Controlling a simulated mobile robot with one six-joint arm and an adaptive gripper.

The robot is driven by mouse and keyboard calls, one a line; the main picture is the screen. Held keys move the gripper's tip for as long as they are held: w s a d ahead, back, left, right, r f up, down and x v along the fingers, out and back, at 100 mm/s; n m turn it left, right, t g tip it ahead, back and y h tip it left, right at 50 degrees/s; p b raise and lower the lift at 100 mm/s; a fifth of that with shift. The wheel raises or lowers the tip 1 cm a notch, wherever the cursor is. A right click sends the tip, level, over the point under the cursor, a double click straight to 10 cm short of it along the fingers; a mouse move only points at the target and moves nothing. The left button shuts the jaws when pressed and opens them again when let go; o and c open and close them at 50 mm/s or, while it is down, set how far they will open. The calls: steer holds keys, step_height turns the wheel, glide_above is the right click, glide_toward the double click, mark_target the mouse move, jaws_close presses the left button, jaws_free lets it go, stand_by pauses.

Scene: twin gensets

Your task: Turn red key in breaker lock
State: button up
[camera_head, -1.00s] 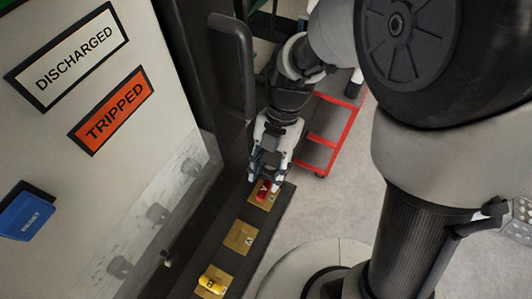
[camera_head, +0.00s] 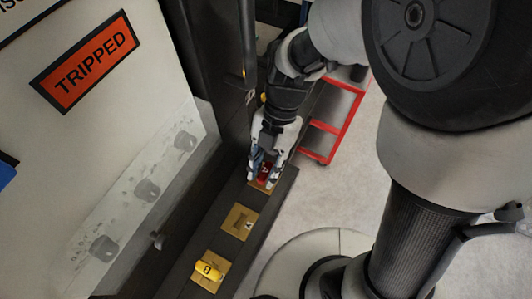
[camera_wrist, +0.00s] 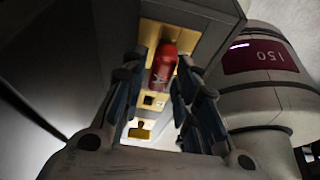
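The red key (camera_head: 265,172) stands on the farthest brass plate (camera_head: 260,186) of a dark ledge beside the cabinet. My gripper (camera_head: 267,164) is around the key, with one finger on each side. In the wrist view the red key (camera_wrist: 163,66) lies between the two fingertips, with a narrow gap seeming to show on either side. The fingers are apart. The middle brass plate (camera_head: 238,221) has an empty dark slot. A yellow key (camera_head: 207,271) sits on the nearest plate. I cannot tell from the markings which plate is the breaker lock.
A dark upright (camera_head: 215,60) stands close left of my arm. A red-framed cart (camera_head: 335,125) is behind. Grey floor (camera_head: 320,205) lies right of the ledge.

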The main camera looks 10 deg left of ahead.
jaws_close()
steer(key=shift+f+m+y+b, duration=0.2)
steer(key=shift+m+y+b, duration=0.35)
steer(key=shift+m, duration=0.65)
steer(key=m+t+b, duration=0.1)
steer(key=m, duration=0.1)
steer(key=m+t+y+b, duration=0.1)
steer(key=m+b, duration=0.1)
steer(key=m, duration=0.1)
steer(key=m+t, duration=0.1)
steer(key=m, duration=0.1)
steer(key=m+t+b, duration=0.1)
steer(key=m, duration=0.2)
steer(key=shift+r+m+y, duration=0.1)
steer(key=shift+m+y, duration=0.2)
steer(key=shift+y, duration=0.05)
steer(key=m, duration=0.2)
steer(key=m+t, duration=0.1)
steer(key=m, duration=0.1)
steer(key=shift+s+r+t, duration=0.1)
steer(key=shift+r+t, duration=0.05)
steer(key=shift+t, duration=0.15)
steer(key=shift+m+b, duration=0.35)
steer(key=shift+m, duration=0.15)
steer(key=shift+m+t, duration=0.3)
